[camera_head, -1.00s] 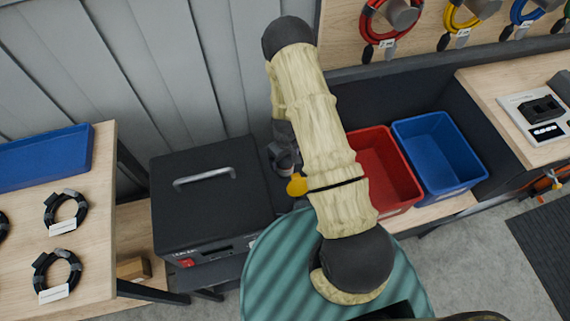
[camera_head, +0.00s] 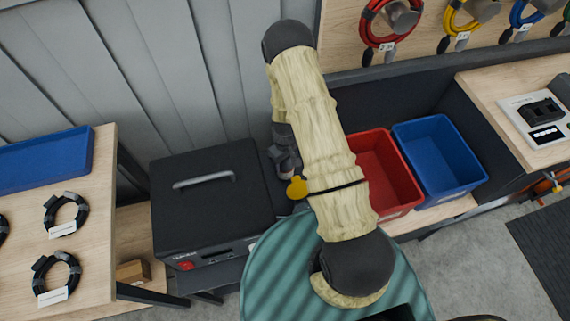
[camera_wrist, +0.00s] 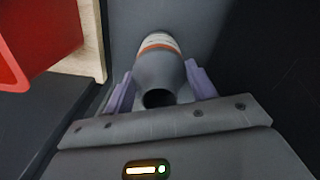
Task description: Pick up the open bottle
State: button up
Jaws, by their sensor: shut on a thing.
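The open bottle (camera_wrist: 160,70) is grey with a white and orange band, and its dark open mouth faces the camera in the wrist view. My gripper (camera_wrist: 161,88) has a purple finger on each side of the bottle and is shut on it near the mouth end. The bottle's far end is partly lost against the grey surface behind. In the head view my arm covers much of the middle, and I cannot make out the bottle there.
A black case (camera_head: 212,205) with a handle stands left of my wrist. A red bin (camera_head: 385,172) and a blue bin (camera_head: 440,155) stand to the right. A wooden table (camera_head: 88,235) with cable coils is at the left. Cables hang at the upper right.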

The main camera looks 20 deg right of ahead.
jog(key=shift+r, duration=0.2)
notch_tip(320, 180, up, 9)
jog(key=b, duration=0.1)
jog(key=shift+r, duration=0.2)
dwell(0.8)
jog(key=shift+r, duration=0.1)
dwell(0.6)
